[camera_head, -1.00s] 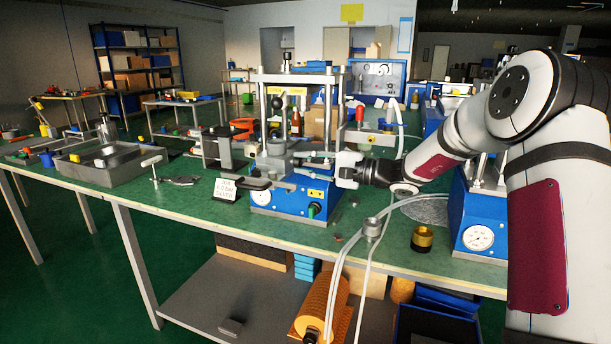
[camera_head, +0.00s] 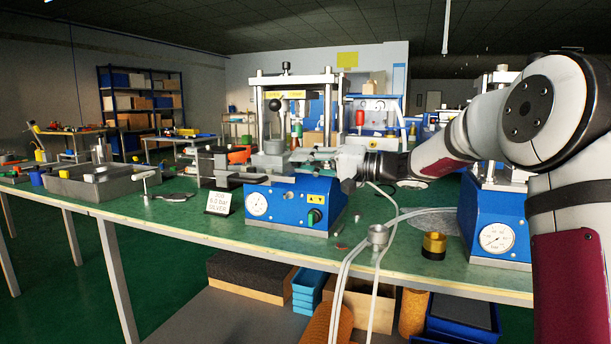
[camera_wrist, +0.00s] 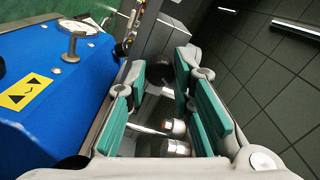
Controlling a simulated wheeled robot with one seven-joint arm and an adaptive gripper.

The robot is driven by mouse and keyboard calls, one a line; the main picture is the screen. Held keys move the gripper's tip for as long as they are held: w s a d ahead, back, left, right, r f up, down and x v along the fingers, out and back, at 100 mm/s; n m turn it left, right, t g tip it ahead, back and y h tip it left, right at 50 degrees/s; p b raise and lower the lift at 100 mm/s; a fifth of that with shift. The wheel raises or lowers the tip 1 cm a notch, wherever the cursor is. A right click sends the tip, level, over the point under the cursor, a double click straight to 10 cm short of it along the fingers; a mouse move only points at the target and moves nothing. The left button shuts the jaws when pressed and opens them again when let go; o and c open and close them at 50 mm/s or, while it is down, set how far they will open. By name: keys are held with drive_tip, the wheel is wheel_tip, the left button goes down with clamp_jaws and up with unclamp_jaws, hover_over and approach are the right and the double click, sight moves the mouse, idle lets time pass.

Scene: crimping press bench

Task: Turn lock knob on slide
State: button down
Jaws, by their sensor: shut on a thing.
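The crimping press has a blue base (camera_head: 290,205) with a gauge, two metal columns and a silver slide (camera_head: 275,163) across its middle. My gripper (camera_head: 340,162) is at the right end of the slide, level with it. In the wrist view, the green-padded fingers (camera_wrist: 160,86) reach toward the grey slide block (camera_wrist: 160,36) and stand around a small pale metal part (camera_wrist: 158,90), which I take for the lock knob. The fingers hide much of it, so its turn angle cannot be read. Two short metal cylinders (camera_wrist: 176,138) show between the pads, nearer the camera.
A yellow-marked blue base side (camera_wrist: 28,92) lies close left of the fingers. Hoses (camera_head: 352,262) hang over the bench edge. A sign (camera_head: 219,197) stands left.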

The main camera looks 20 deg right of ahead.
drive_tip(key=shift+f+b, duration=0.1)
drive_tip(key=shift+b, duration=0.2)
drive_tip(key=c, duration=1.4)
unclamp_jaws()
drive_tip(key=shift+o, duration=0.2)
drive_tip(key=shift+d, duration=0.1)
drive_tip(key=v, duration=1.2)
